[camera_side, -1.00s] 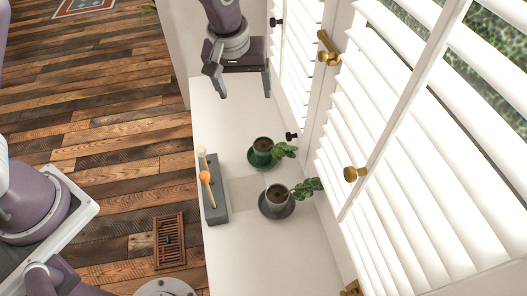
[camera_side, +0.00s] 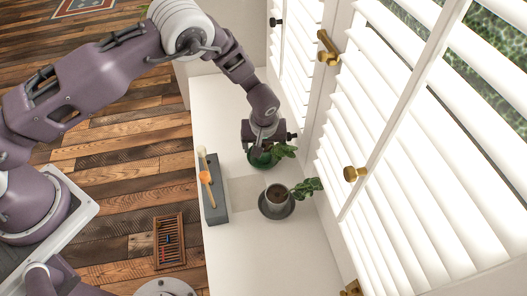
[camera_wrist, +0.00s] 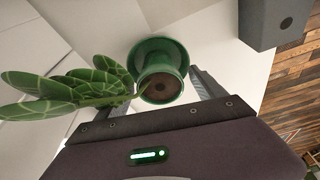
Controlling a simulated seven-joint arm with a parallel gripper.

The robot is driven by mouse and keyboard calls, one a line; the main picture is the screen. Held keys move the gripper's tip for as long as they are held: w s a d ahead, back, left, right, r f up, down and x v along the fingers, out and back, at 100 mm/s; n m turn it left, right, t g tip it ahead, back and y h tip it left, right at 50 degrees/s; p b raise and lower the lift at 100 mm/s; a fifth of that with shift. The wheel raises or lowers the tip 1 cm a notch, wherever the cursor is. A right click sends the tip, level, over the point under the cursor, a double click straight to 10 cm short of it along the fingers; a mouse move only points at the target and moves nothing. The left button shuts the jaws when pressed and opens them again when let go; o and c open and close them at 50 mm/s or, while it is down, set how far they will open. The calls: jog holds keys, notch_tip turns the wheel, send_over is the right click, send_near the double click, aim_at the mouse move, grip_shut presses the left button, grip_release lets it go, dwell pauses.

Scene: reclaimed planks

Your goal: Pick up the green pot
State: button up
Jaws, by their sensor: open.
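The green pot (camera_side: 261,160) stands on a green saucer on the white sill, with a leafy plant (camera_side: 283,151) leaning to its right. In the wrist view the green pot (camera_wrist: 160,74) shows from above with dark soil inside, and its leaves (camera_wrist: 75,88) spread to the left. My gripper (camera_side: 262,147) is over the pot and hides part of it in the side view. In the wrist view my gripper (camera_wrist: 160,88) is open, with the right finger beside the pot and the left finger partly behind the leaves. Contact cannot be told.
A grey pot (camera_side: 277,194) with a plant stands on a dark saucer nearer the camera. A grey block (camera_side: 215,197) with wooden-handled tools lies to the left. White shutters (camera_side: 400,150) with brass knobs line the right. The near sill (camera_side: 265,260) is clear.

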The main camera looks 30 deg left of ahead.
grip_shut()
notch_tip(320, 180, up, 13)
dwell(0.8)
notch_tip(320, 180, down, 9)
jog(key=m+h, duration=0.1)
jog(key=m, duration=0.3)
jog(key=shift+f, duration=0.2)
jog(key=shift+f+t, duration=0.3)
jog(key=shift+f, duration=1.2)
